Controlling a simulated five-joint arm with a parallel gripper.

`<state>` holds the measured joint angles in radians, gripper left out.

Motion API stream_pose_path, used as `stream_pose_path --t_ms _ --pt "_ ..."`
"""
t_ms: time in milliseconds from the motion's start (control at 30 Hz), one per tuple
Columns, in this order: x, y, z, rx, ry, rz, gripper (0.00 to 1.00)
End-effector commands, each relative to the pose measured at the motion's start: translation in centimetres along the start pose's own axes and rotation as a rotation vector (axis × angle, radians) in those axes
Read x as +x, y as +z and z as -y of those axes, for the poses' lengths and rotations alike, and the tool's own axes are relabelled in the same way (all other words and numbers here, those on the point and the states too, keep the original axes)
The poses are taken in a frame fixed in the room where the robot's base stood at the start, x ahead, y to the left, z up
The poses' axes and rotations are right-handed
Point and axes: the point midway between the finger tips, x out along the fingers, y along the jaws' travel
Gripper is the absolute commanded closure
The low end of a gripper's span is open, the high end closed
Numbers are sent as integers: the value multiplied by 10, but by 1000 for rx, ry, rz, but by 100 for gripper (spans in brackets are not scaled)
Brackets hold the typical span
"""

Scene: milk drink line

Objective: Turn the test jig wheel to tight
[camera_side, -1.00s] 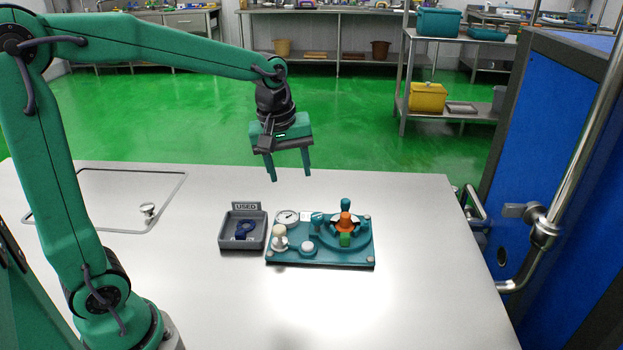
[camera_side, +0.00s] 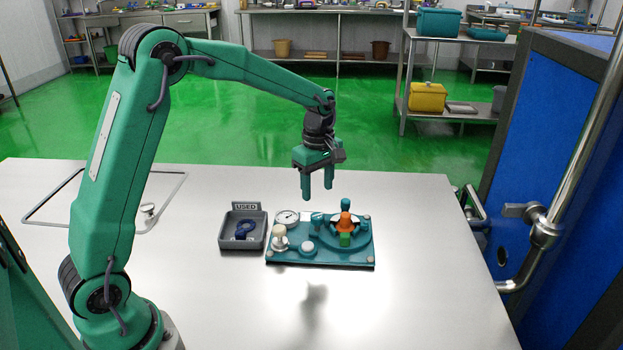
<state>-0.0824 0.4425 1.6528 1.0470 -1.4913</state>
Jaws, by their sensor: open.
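The test jig (camera_side: 290,260) is a teal plate on the steel table. At its right part stands an orange wheel (camera_side: 345,220) on a round teal mount, with a green block (camera_side: 345,240) in front of it and a teal post (camera_side: 345,204) behind it. A round white dial (camera_side: 287,217) sits at the jig's back left. My gripper (camera_side: 317,192) points down, open and empty, in the air above the jig and a little left of the wheel. It touches nothing. Any tight mark is too small to read.
A grey tray (camera_side: 223,243) labelled USED stands left of the jig with a dark blue ring (camera_side: 245,230) in it. A cream knob (camera_side: 279,237) and a white button (camera_side: 307,247) rise from the jig's left half. The table front is clear.

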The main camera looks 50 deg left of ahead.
Motion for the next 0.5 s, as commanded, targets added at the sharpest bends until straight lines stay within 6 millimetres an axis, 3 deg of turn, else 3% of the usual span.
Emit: stream_pose_path --t_ms 267,500 --pt "15 0 0 2 -2 0 48" --pt "44 0 1 2 -3 0 48"
